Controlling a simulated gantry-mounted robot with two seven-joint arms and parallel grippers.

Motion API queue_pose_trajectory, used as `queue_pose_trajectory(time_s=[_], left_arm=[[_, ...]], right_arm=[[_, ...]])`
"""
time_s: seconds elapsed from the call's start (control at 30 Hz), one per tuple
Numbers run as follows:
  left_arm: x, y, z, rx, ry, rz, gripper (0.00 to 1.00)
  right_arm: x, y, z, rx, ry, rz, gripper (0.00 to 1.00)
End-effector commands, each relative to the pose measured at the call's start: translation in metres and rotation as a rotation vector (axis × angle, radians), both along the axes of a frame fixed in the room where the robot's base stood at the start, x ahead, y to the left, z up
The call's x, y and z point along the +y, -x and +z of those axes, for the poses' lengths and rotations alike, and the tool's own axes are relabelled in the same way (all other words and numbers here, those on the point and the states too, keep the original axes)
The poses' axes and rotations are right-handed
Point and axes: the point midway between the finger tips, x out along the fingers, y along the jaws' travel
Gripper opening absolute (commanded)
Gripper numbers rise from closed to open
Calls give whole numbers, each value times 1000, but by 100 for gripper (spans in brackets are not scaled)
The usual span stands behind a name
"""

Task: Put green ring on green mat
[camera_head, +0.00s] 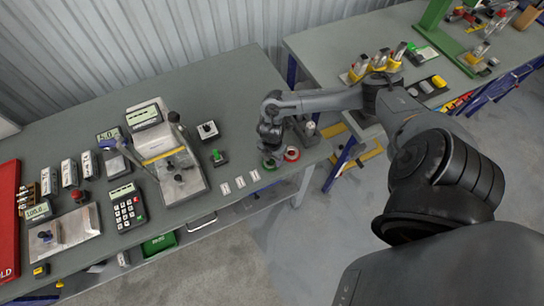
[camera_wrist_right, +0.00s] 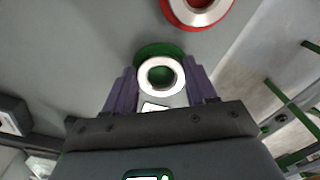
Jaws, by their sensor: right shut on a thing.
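My right gripper (camera_head: 269,152) points down over the right end of the grey-green table. In the right wrist view my right gripper (camera_wrist_right: 161,88) is shut on a pale ring (camera_wrist_right: 144,75), held between its two dark purple fingers. The green mat (camera_wrist_right: 160,48) is a round green patch just behind the ring, and green also shows through the ring's hole. The green mat also shows as a small green edge under the gripper in the head view (camera_head: 268,164). I cannot tell whether the ring touches the mat. My left gripper is not in view.
A red round mat (camera_head: 291,153) with a pale ring lies close to the right of the gripper, near the table edge. White labels (camera_head: 240,182) lie to the left. A metal fixture (camera_head: 175,165) and a keypad device (camera_head: 127,207) stand farther left.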

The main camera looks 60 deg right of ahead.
Motion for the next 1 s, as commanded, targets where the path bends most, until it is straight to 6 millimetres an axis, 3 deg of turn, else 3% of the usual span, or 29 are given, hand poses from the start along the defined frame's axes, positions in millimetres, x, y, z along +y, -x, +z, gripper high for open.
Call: queue_pose_trajectory(time_s=[0.13, 0.17, 0.3, 0.7, 1.0], left_arm=[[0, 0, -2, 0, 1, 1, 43], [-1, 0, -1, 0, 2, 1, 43], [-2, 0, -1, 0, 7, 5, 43], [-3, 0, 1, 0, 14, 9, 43], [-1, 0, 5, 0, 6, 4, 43]], right_arm=[[0, 0, -4, 0, 0, 0, 16], [0, 0, -3, 0, 0, 0, 61], [0, 0, -3, 0, 0, 0, 82], [0, 0, 3, -1, 0, 0, 82], [0, -1, 48, -3, 0, 2, 82]])
